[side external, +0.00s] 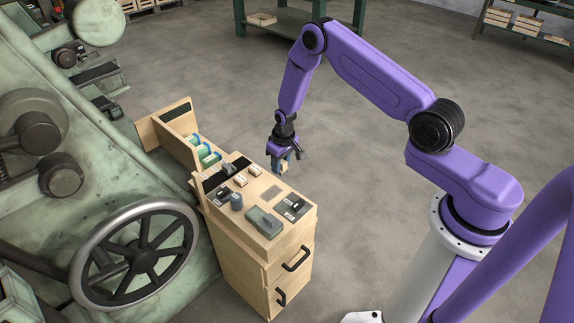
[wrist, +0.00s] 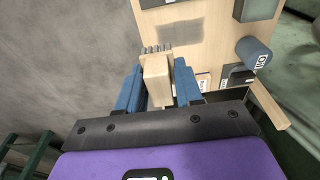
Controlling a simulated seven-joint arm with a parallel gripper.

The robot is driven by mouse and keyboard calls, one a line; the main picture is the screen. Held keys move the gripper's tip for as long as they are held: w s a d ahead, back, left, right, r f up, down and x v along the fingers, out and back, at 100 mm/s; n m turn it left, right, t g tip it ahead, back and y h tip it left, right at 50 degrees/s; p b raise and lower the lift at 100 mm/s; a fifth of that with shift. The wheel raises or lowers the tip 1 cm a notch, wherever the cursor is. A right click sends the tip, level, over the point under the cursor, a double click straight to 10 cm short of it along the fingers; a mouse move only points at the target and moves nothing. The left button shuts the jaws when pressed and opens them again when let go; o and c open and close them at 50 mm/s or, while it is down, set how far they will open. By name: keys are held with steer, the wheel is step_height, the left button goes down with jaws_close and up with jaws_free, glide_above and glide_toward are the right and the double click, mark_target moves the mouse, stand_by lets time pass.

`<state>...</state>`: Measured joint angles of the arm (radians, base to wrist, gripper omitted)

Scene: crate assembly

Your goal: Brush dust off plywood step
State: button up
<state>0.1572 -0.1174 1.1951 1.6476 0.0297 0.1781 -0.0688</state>
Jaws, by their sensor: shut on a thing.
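My gripper (side external: 284,158) hangs at the far right edge of a plywood cabinet top (side external: 245,205). In the wrist view my gripper's blue fingers (wrist: 158,66) are shut on a pale wooden brush (wrist: 157,80), one finger on each side. The brush's dark bristles (wrist: 157,48) point toward the plywood, which also shows in the wrist view (wrist: 205,50). Whether the bristles touch it, I cannot tell. A greyish patch (wrist: 182,36), perhaps dust, lies on the plywood beyond the bristles; it also shows in the side view (side external: 271,193).
Grey and black blocks (side external: 264,222) and small pale pieces (side external: 254,169) stand on the cabinet top. A dark cylinder (side external: 236,201) stands among them. A plywood rack with green-edged contents (side external: 207,154) is behind. A green machine with a handwheel (side external: 140,255) is at left.

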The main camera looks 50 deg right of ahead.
steer(key=shift+w+d+f, duration=0.25)
steer(key=shift+w+f, duration=0.3)
steer(key=shift+w, duration=0.05)
glide_above(279, 186)
steer(key=shift+s+a+f, duration=0.1)
steer(key=shift+f, duration=1.25)
steer(key=shift+s+a+f, duration=0.1)
steer(key=shift+f, duration=1.2)
steer(key=shift+a+f, duration=0.3)
steer(key=shift+f, duration=0.3)
steer(key=shift+a+f, duration=0.3)
steer(key=shift+f, duration=0.25)
steer(key=shift+c, duration=0.3)
steer(key=shift+a+f, duration=0.1)
steer(key=shift+a, duration=3.3)
steer(key=shift+d, duration=4.15)
steer(key=shift+a+r, duration=0.1)
steer(key=shift+r, duration=4)
steer(key=shift+f, duration=0.25)
